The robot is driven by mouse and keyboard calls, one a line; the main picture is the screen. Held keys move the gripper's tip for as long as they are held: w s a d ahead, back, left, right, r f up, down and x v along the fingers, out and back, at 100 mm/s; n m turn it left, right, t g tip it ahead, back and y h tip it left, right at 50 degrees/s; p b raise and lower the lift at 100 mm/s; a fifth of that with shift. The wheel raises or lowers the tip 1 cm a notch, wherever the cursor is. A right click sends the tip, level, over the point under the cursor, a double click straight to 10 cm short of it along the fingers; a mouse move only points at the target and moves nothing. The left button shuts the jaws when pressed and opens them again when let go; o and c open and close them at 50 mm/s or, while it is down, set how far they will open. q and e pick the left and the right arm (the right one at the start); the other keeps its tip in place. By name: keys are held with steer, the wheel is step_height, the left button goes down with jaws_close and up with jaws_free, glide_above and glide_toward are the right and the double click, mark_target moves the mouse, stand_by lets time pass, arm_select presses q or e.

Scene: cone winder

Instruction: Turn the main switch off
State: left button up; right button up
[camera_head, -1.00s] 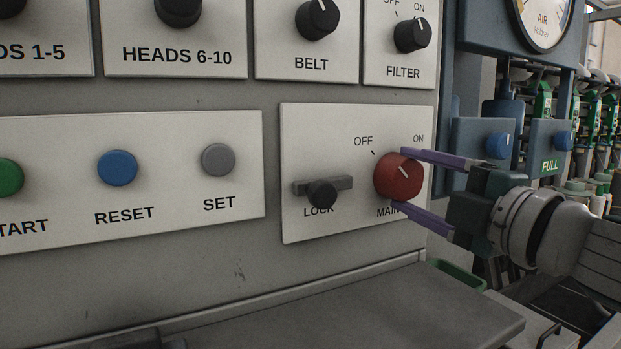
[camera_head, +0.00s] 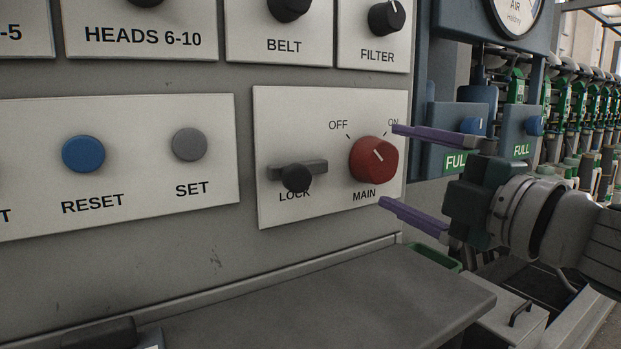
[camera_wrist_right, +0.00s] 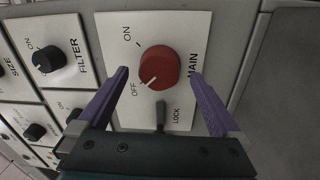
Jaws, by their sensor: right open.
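The red MAIN switch knob (camera_head: 373,160) sits on a pale plate (camera_head: 280,110) with OFF and ON marks. Its white line points up and left, towards the OFF tick. In the right wrist view the line on the knob (camera_wrist_right: 159,67) also points to OFF. My right gripper (camera_head: 389,165) is open, its purple fingers above and below the knob and apart from it. In the right wrist view the gripper (camera_wrist_right: 161,72) has the knob between its spread fingers, with gaps on both sides. My left gripper is not in view.
The LOCK lever (camera_head: 297,177) is just left of the knob. BELT (camera_head: 290,8) and FILTER (camera_head: 386,18) knobs are above; RESET (camera_head: 83,154) and SET (camera_head: 189,144) buttons are left. A grey ledge (camera_head: 330,300) juts out below. Blue gauge housing (camera_head: 430,110) stands right.

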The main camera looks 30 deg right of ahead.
steer(key=s, duration=0.7)
steer(key=shift+d+f, duration=0.2)
steer(key=shift+d, duration=0.1)
steer(key=s+a+m+g+h+p, duration=0.1)
steer(key=s+a+m+g+p, duration=0.5)
steer(key=s+m+g+p, duration=0.3)
steer(key=s+a+m+g+p, duration=0.6)
steer(key=s+m+p, duration=0.15)
steer(key=p, duration=0.35)
step_height(320, 180, up, 37)
steer(key=p, duration=3.6)
steer(key=shift+s+d+n+p, duration=0.35)
steer(key=shift+s+d+p, duration=0.05)
steer(key=shift+d, duration=0.05)
